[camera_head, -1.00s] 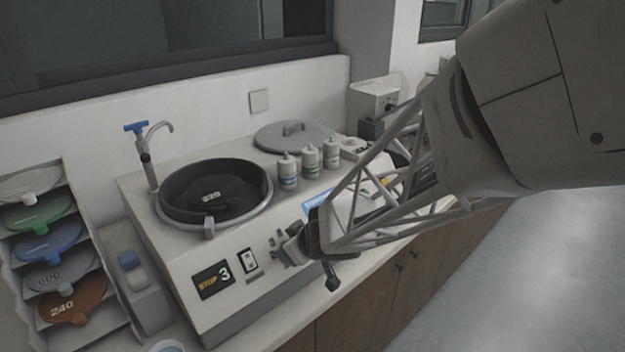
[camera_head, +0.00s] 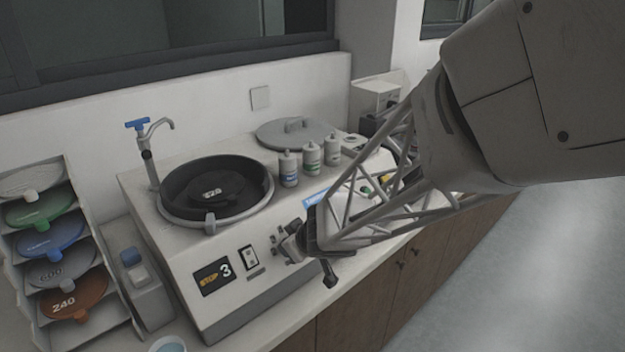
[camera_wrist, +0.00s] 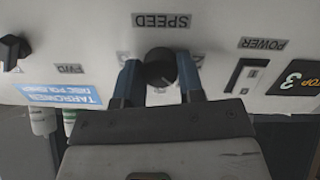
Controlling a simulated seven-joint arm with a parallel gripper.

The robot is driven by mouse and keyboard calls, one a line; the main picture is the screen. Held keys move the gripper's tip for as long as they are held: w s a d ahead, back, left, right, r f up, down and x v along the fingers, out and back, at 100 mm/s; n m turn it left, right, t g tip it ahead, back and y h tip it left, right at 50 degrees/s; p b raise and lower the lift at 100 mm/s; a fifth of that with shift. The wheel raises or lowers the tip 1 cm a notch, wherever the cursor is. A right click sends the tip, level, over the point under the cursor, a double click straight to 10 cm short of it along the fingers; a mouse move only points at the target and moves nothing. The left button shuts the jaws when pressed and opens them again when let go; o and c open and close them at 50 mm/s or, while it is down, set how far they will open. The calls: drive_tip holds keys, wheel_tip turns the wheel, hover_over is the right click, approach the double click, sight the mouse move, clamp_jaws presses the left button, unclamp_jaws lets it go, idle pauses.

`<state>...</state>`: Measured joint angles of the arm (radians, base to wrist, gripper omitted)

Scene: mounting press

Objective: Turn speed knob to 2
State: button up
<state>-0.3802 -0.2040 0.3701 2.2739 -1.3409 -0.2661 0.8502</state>
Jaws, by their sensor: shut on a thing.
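The speed knob (camera_wrist: 160,67) is a round black knob below the upside-down SPEED label (camera_wrist: 161,20) in the wrist view. My gripper (camera_wrist: 160,82) has one blue-grey finger on each side of it and is shut on it. In the head view my gripper (camera_head: 283,245) is at the front panel of the polisher (camera_head: 240,305), where it hides the knob. The display (camera_head: 215,276) on that panel reads "STOP 3". It also shows partly at the right edge of the wrist view (camera_wrist: 297,77). The knob's pointer mark cannot be made out.
The power switch (camera_wrist: 247,76) sits close beside the speed knob, and another black knob (camera_wrist: 13,52) is at the far left of the wrist view. The black bowl (camera_head: 215,188), tap (camera_head: 148,155) and several bottles (camera_head: 311,157) stand on top. A disc rack (camera_head: 70,250) is at left.

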drive_tip(key=shift+n, duration=0.5)
drive_tip(key=n, duration=0.2)
drive_tip(key=shift+n+t, duration=0.3)
drive_tip(key=shift+n, duration=0.1)
drive_tip(key=shift+n+t, duration=0.3)
drive_tip(key=shift+n, duration=2.1)
drive_tip(key=o, duration=0.9)
drive_tip(key=shift+s, duration=0.1)
drive_tip(key=shift+v, duration=3.85)
